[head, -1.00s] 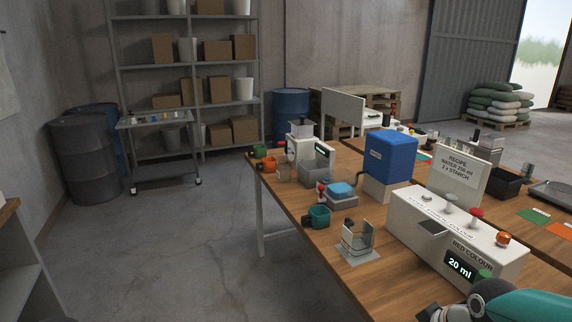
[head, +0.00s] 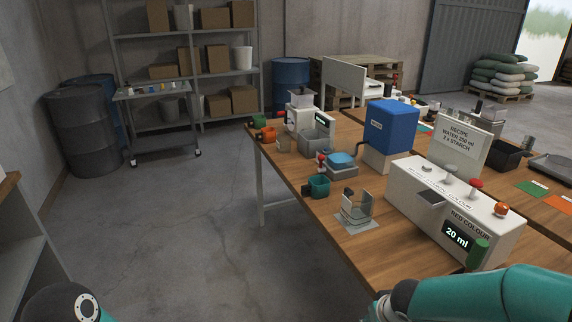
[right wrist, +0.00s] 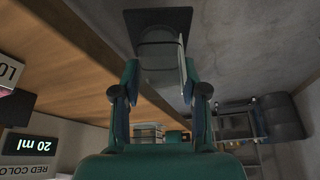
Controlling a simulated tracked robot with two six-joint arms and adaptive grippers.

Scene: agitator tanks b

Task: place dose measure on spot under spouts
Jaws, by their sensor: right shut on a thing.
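In the right wrist view my right gripper (right wrist: 160,72) is shut on a grey, see-through cup-like thing (right wrist: 160,50), likely the dose measure. A dark square (right wrist: 172,18) shows at its far end; I cannot tell whether it belongs to it. In the head view the white dispenser (head: 428,190) reads "RED COLOUR 20 ml" and has knobs on top. A grey plate (head: 367,227) with a clear-walled holder stands on the table to its left. I cannot make out the spot or spouts for certain. My left gripper is out of view.
The wooden table (head: 300,208) carries a teal cup (head: 318,187), a blue-topped device (head: 342,162), a blue tank (head: 390,128) and a recipe sign (head: 457,142). Bare wood lies around the grey plate. Open floor lies left of the table.

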